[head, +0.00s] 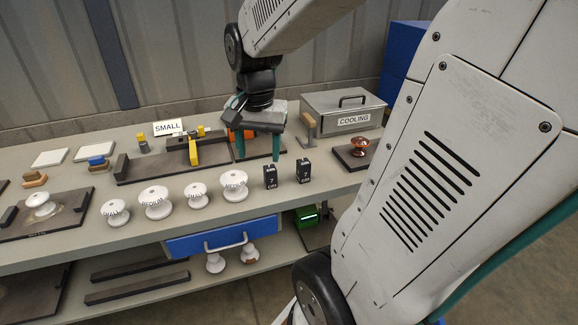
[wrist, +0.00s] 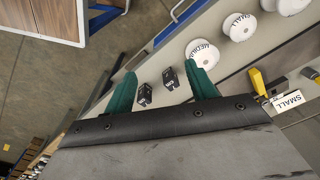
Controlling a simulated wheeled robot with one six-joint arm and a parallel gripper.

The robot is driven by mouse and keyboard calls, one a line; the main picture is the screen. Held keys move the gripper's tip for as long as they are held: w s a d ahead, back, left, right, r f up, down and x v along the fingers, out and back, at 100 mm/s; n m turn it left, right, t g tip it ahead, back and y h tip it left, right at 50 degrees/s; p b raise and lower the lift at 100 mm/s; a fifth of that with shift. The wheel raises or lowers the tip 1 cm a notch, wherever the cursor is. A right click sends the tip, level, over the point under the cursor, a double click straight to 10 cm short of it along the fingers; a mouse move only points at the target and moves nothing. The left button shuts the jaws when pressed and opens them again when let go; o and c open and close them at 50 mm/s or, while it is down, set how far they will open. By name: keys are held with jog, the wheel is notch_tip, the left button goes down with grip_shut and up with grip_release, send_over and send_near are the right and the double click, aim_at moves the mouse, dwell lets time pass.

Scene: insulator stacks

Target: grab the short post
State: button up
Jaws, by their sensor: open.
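My gripper (head: 258,147) is open and empty above the bench, its two teal fingers apart and pointing down. It also shows in the wrist view (wrist: 161,70). I cannot tell for sure which thing is the short post. Two small black upright blocks with white lettering, a left one (head: 270,177) and a right one (head: 304,171), stand near the bench's front edge. Both show beyond the fingers in the wrist view, one (wrist: 170,78) nearer the discs and the other (wrist: 144,94) farther from them. A small grey stub with a yellow top (head: 143,144) stands at the back left.
Several white labelled insulator discs (head: 155,202) stand in a row left of the blocks. A black fixture with yellow parts (head: 194,152) lies behind. A grey COOLING box (head: 343,108) and a brown insulator on a dark plate (head: 359,147) are to the right. A blue drawer (head: 235,238) hangs below.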

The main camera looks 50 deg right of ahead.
jog(key=w+d+f+m, duration=0.2)
jog(key=d+f+m, duration=0.35)
jog(key=d, duration=0.35)
jog(key=m, duration=0.6)
send_over(303, 171)
jog(key=w+d, duration=0.1)
jog(key=shift+g, duration=0.3)
jog(key=f, duration=0.5)
jog(key=shift+w+d, duration=0.1)
jog(key=shift+d, duration=0.1)
jog(key=shift+m, duration=0.25)
notch_tip(303, 171, down, 8)
jog(key=shift+d+r, duration=0.1)
jog(key=c, duration=1.2)
